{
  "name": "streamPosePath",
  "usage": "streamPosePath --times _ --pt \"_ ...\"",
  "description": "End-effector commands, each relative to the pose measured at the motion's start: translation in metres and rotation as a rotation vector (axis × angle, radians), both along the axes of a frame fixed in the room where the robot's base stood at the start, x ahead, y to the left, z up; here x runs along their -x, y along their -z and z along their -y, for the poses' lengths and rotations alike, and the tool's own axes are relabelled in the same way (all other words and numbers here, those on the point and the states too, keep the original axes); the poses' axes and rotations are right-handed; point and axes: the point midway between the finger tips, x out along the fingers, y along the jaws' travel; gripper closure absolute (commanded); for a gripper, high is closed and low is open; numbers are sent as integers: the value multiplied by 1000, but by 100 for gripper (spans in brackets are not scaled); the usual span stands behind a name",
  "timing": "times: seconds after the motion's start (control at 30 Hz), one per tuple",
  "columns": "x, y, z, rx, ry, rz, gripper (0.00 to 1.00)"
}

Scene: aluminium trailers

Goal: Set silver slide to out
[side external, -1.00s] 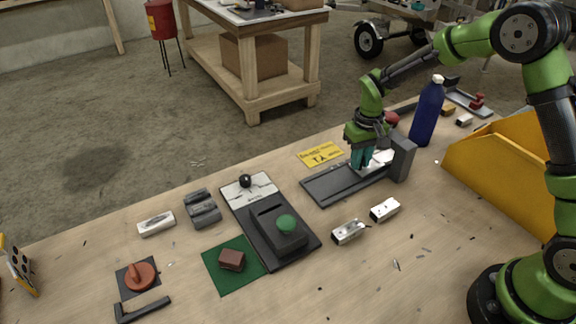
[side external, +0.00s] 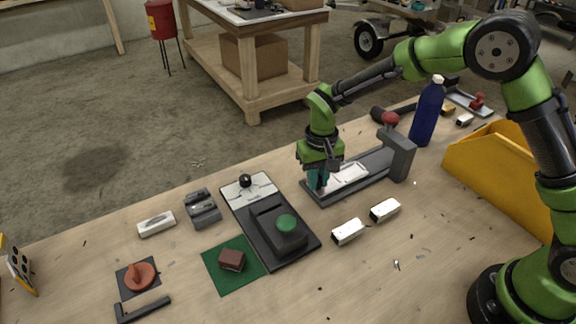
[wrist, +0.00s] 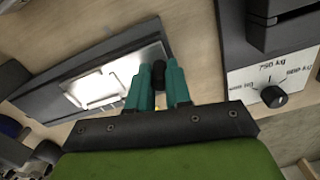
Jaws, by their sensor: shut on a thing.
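The silver slide (side external: 349,175) is a flat bright plate on a dark rail (side external: 372,175) that has a grey upright block (side external: 402,157) at its right end. The plate lies along the rail, clear of the block. My gripper (side external: 318,184) is at the rail's left end. In the wrist view the silver plate (wrist: 105,82) lies left of my gripper (wrist: 159,80). The teal fingers are shut on a small black knob (wrist: 158,72) at the plate's end. The fingers hide part of the knob.
Two white blocks (side external: 348,232) lie in front. A blue bottle (side external: 427,112) and a yellow bin (side external: 500,165) stand to the right.

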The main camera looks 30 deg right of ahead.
Motion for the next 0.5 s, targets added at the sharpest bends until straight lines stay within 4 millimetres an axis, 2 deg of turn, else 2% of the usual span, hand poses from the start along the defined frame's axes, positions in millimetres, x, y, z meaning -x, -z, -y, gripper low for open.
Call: streamPosePath --times 0.1,0.37,0.4,0.5 --pt "-1 -1 -9 -1 0 4 100" --pt "-1 -1 -12 -5 -4 6 100" --pt "-1 -1 -12 -6 -5 6 78" --pt "0 -1 -12 -5 -5 5 63"
